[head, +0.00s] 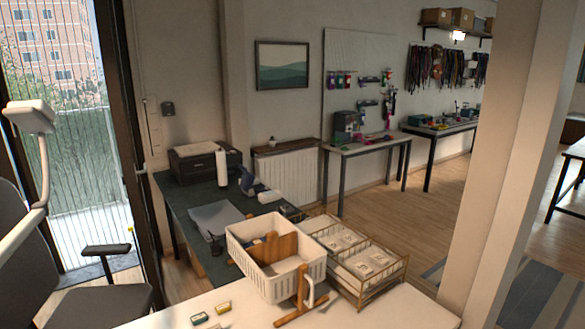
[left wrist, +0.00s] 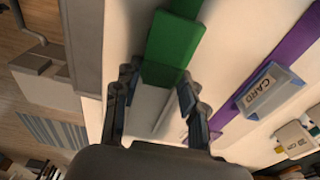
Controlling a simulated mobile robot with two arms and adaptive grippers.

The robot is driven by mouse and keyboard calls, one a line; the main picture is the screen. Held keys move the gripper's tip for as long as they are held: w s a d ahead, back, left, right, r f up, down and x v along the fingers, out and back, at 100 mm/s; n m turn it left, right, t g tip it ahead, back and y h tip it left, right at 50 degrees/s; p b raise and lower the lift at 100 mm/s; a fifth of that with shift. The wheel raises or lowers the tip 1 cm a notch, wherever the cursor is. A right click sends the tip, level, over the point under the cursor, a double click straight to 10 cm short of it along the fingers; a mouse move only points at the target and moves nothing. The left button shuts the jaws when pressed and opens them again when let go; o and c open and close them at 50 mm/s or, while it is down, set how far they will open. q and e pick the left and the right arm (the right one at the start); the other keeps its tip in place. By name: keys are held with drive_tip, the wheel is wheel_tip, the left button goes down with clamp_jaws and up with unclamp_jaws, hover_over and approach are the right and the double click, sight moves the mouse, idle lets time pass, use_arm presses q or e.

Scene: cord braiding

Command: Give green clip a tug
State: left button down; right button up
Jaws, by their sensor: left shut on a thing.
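The green clip (left wrist: 172,45) shows in the left wrist view as a solid green block, with a darker green strap (left wrist: 187,8) running up from it. My left gripper (left wrist: 160,78) has one finger on each side of its lower end and is shut on it. A pale strip (left wrist: 148,105) shows between the fingers below the green. I cannot make out the clip in the head view. Neither gripper shows in the head view, and my right gripper is in no view.
Right of the clip, a purple strap (left wrist: 286,48) runs beside a pale blue holder marked CARD (left wrist: 268,92). In the head view, a white basket (head: 298,283) and a wire tray rack (head: 392,280) stand on the near white table (head: 400,312). Wooden floor lies beyond.

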use_arm(q)
drive_tip(key=shift+d+f, duration=0.1)
drive_tip(key=shift+d, duration=0.1)
idle(0.6)
drive_tip(key=shift+s+p, duration=0.1)
drive_tip(key=shift+p, duration=0.35)
idle(0.3)
drive_tip(key=c, duration=0.7)
unclamp_jaws()
drive_tip(key=shift+w, duration=0.2)
drive_tip(key=shift+o, duration=0.3)
drive_tip(key=shift+o, duration=1.4)
drive_tip(key=shift+a, duration=0.1)
